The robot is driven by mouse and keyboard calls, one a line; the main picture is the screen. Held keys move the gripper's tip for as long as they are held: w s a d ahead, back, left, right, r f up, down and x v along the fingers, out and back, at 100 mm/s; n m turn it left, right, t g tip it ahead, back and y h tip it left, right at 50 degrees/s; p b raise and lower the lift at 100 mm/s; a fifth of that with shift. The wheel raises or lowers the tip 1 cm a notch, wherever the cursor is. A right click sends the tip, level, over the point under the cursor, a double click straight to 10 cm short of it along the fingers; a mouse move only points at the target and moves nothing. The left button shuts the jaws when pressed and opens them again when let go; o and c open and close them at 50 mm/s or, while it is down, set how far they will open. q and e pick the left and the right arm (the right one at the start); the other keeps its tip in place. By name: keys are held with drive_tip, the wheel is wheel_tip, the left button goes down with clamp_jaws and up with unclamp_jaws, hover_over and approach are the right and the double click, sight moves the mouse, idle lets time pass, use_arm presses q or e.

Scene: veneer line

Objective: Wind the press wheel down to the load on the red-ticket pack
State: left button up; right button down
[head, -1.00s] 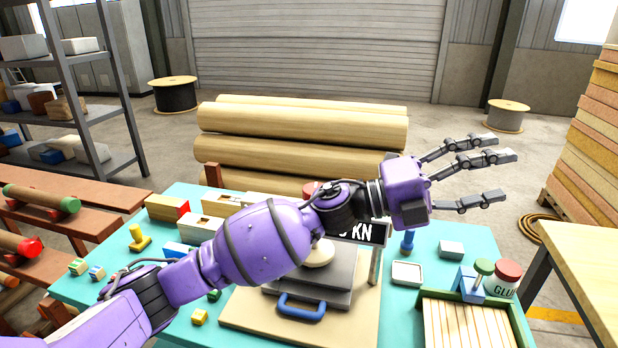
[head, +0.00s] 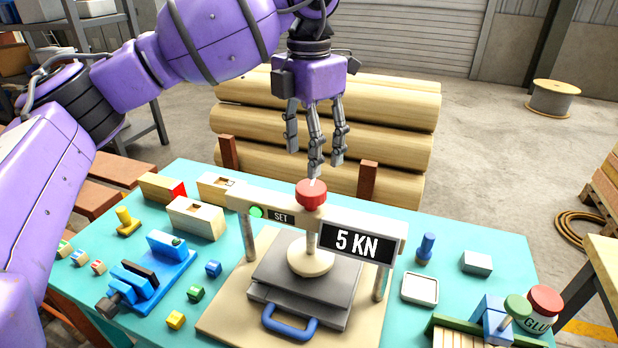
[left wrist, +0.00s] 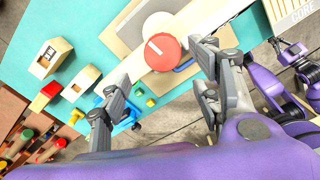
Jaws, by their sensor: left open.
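The press stands on a tan board (head: 235,312) on the teal table. Its red wheel (head: 311,193) sits on top of a crossbar with a green lamp beside the word SET. The display (head: 357,243) reads 5 KN. A round pale foot (head: 310,257) rests on dark plates (head: 283,270) with a blue handle. My left gripper (head: 315,158) points down just above the wheel, open and empty. In the left wrist view the wheel (left wrist: 162,52), with a white mark, lies beyond the spread fingers. No pack with a clear red ticket shows; one block (head: 163,188) has a red end.
Pale wooden blocks (head: 196,217), a blue vise (head: 150,275) and small coloured cubes lie left of the press. A blue peg (head: 425,248), a white tray (head: 419,289) and a glue jar (head: 543,305) stand right. Stacked logs (head: 335,125) are behind the table.

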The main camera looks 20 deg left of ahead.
sight(309, 186)
use_arm(q)
wheel_tip(309, 186, down, 3)
drive_tip(key=shift+s+r, duration=0.15)
drive_tip(key=f, duration=0.3)
drive_tip(key=shift+w+f, duration=0.25)
drive_tip(key=shift+f, duration=0.1)
drive_tip(key=shift+d+f, duration=0.1)
drive_tip(key=shift+f, duration=0.4)
use_arm(e)
drive_tip(key=shift+w+a+r, duration=0.1)
drive_tip(key=shift+w+r, duration=0.15)
drive_tip(key=shift+w, duration=0.2)
